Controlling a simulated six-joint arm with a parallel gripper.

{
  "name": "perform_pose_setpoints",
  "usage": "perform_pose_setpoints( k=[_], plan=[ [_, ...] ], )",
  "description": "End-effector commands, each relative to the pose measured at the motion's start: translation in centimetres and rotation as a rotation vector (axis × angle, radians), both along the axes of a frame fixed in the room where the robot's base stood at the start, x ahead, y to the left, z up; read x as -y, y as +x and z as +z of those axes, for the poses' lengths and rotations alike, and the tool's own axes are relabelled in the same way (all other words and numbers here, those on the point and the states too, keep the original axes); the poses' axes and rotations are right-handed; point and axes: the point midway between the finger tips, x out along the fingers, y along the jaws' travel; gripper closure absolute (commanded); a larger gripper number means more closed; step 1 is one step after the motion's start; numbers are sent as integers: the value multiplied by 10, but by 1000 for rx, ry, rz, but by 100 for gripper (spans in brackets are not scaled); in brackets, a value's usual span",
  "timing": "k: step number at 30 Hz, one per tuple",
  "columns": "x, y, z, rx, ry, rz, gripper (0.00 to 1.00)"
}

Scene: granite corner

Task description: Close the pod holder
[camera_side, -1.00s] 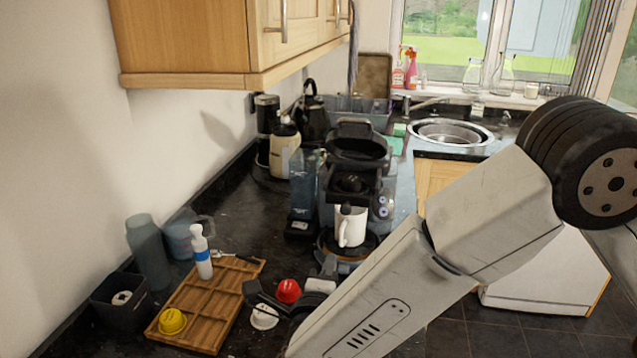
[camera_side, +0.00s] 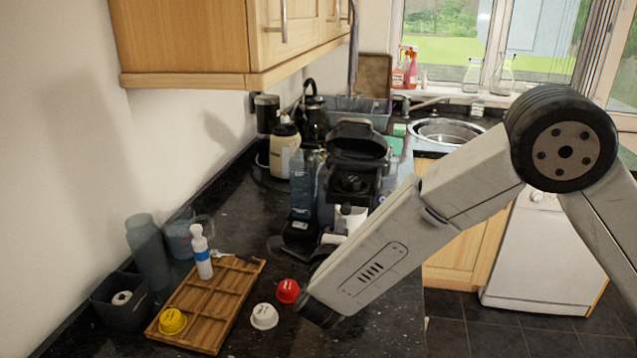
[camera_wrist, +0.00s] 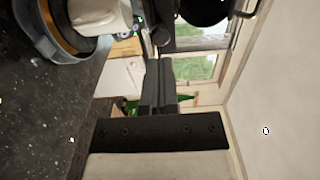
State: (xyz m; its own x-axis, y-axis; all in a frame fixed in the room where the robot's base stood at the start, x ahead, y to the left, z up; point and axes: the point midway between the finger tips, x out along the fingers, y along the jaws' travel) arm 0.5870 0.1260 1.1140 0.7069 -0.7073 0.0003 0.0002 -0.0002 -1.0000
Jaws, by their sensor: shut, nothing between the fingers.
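The coffee machine (camera_side: 325,205) stands on the counter. Its black lid (camera_side: 358,142) is tilted up, above the dark pod holder (camera_side: 352,183), which is open at the top. A white mug (camera_side: 352,217) stands under it, partly hidden by my arm. My gripper (camera_side: 278,243) is in front of the machine and low, largely hidden behind my forearm. In the wrist view my gripper (camera_wrist: 158,62) is shut with its dark fingers together and nothing between them. The mug (camera_wrist: 90,15) shows there at the upper left, with a dark rounded machine part (camera_wrist: 202,10) at the top.
A wooden tray (camera_side: 215,305) with a yellow pod (camera_side: 172,321) and a white-blue bottle (camera_side: 201,255) lies at the front left. A white pod (camera_side: 264,316) and red pod (camera_side: 288,290) are beside it. A cream kettle (camera_side: 284,150) stands behind, left of the machine.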

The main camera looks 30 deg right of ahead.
Motion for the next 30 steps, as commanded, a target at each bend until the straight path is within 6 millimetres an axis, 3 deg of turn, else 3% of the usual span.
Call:
perform_pose_setpoints(
  k=[9,25,30],
  plan=[
    [23,23,0,0,0,-1,100],
    [28,28,0,0,0,0,100],
    [40,40,0,1,1,-3,100]
  ],
)
